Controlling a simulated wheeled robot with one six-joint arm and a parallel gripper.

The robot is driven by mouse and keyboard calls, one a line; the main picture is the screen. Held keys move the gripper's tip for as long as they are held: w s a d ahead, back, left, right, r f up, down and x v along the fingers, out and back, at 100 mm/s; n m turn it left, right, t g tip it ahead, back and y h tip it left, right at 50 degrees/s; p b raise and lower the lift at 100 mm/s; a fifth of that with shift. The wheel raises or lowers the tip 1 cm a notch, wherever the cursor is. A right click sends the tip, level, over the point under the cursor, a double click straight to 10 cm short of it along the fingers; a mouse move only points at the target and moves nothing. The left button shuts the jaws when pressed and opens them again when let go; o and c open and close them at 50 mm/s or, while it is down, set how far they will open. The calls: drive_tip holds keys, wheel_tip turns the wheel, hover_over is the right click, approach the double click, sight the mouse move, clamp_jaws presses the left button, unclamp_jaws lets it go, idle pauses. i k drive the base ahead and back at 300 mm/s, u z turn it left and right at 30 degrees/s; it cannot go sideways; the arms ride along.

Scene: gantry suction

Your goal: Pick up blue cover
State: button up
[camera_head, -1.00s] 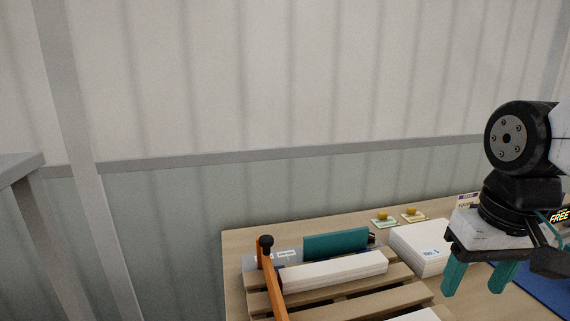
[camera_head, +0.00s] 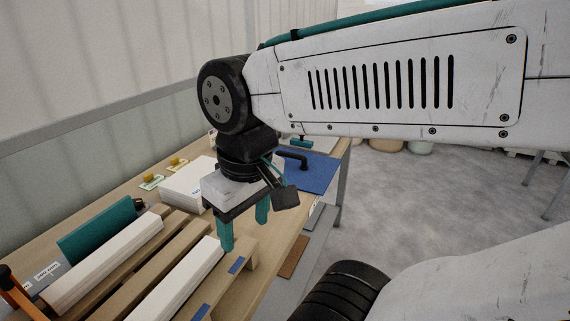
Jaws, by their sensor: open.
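A flat blue cover (camera_head: 318,177) lies on the wooden table near its far right end. A black handle (camera_head: 293,157) shows on or just above it, and my arm hides part of the cover. My gripper (camera_head: 246,240) has two teal fingers pointing down, spread apart with nothing between them. It hangs in front of the blue cover, nearer the camera, above the table beside the pallet.
A wooden pallet (camera_head: 150,262) with white bars (camera_head: 188,282) and a teal block (camera_head: 98,230) lies at the left. A white box (camera_head: 187,184) stands behind my gripper. The table's right edge drops to a grey floor (camera_head: 412,215).

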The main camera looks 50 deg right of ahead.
sight(311, 172)
drive_tip(key=u, duration=0.05)
drive_tip(key=k, duration=0.5)
drive_tip(key=z, duration=2.6)
drive_tip(key=i, duration=2.35)
drive_tip(key=u, duration=3.55)
